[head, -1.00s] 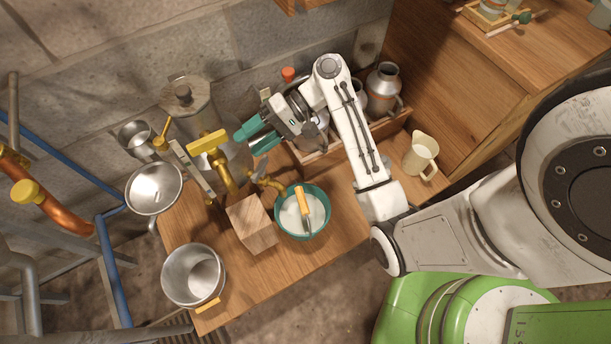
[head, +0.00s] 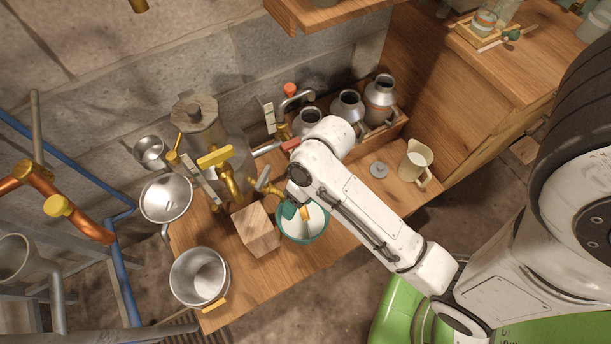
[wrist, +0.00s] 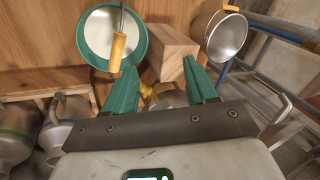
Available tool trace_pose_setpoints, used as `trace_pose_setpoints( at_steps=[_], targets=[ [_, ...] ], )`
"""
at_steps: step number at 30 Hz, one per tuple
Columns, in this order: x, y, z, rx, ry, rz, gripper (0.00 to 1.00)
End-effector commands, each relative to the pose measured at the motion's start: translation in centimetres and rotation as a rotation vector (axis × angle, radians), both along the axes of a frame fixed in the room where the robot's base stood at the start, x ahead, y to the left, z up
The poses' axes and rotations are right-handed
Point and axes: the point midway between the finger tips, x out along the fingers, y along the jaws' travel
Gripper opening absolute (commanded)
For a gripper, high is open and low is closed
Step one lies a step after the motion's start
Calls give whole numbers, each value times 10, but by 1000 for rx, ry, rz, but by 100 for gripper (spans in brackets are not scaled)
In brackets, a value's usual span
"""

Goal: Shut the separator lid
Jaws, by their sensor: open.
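The tall metal vessel (head: 238,150) that I take for the separator stands at the back left of the wooden bench. A grey angular cap (head: 195,112) with a knob shows at its top; I cannot tell whether this is the separator lid or how it sits. A yellow-handled brass valve (head: 216,157) is in front of it. My gripper (wrist: 160,64) is open and empty, its teal fingers spread near a brass tap (wrist: 149,93). In the head view my arm hides most of the gripper, above the back edge of the teal bowl (head: 303,240).
A metal pot (head: 200,276) and a funnel-like bowl (head: 166,198) are left. Metal cans (head: 381,98) stand in a crate, near a cream jug (head: 414,160).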

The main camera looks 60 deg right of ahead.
Motion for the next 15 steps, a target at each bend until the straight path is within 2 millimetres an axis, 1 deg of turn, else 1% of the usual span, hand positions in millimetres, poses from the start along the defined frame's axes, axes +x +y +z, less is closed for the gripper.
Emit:
trace_pose_setpoints(
  at_steps=[3,6,15],
  targets=[
    [-10,-1,5,-57,9,40,56],
    [-14,-2,7,-87,13,59,56],
    [-16,-3,7,-101,14,66,56]
  ],
)
